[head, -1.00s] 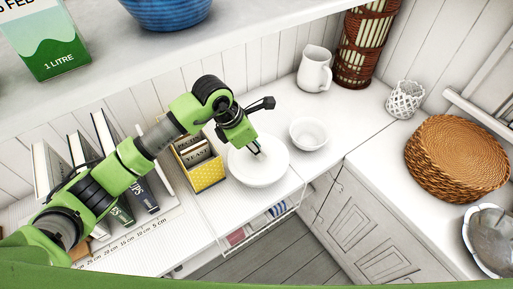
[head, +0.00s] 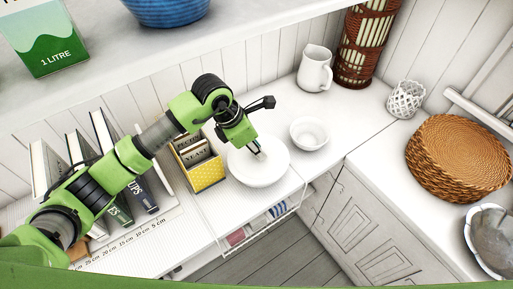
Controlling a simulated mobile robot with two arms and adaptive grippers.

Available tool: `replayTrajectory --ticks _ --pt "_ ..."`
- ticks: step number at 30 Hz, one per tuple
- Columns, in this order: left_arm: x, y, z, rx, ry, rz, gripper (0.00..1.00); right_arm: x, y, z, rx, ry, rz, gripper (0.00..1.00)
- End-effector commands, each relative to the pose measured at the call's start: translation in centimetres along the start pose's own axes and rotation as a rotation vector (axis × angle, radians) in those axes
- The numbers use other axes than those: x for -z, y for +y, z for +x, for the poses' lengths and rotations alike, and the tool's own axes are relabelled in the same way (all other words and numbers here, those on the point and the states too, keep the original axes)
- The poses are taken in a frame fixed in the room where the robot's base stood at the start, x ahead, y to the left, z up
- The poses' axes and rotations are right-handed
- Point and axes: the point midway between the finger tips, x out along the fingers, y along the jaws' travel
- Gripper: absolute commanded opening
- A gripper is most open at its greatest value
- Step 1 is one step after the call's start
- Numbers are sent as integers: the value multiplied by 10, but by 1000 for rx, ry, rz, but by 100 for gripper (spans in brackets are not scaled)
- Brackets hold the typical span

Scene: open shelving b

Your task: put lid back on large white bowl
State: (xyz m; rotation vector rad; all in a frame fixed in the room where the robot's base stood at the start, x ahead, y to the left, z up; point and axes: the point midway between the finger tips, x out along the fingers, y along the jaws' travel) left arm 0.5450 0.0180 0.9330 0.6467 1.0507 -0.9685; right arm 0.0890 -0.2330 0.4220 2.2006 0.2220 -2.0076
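A large white bowl (head: 257,177) stands on the white counter, with a white round top surface that looks like its lid (head: 276,156). My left gripper (head: 257,153) reaches in from the left, pointing down over the middle of that top. Its fingertips are at or just above the lid's centre; they are small, and I cannot tell whether they grip a knob. My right gripper is not in view.
A small white bowl (head: 309,134) and a white jug (head: 314,69) stand behind to the right. A yellow box of packets (head: 205,173) is close on the left, beside upright books (head: 142,195). A wicker stack (head: 458,158) sits on the right counter. A shelf overhangs above.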

Motion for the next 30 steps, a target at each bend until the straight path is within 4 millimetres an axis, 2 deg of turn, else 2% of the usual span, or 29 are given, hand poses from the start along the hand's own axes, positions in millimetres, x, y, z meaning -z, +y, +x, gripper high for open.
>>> replayTrajectory --ticks 9,10,12,19,20,21,22,30 --pt "0 0 0 0 -1 1 0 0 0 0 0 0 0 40" --pt "0 0 0 0 -1 1 25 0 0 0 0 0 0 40" --pt "0 0 0 0 -1 1 39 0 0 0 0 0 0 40" --pt "0 0 0 0 -1 1 39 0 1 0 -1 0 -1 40" --pt "0 0 0 0 0 1 42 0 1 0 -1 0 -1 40" --pt "0 0 0 0 0 1 51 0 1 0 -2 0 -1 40" --pt "0 0 0 0 0 1 56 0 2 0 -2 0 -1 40" --pt "0 0 0 0 0 1 56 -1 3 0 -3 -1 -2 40"
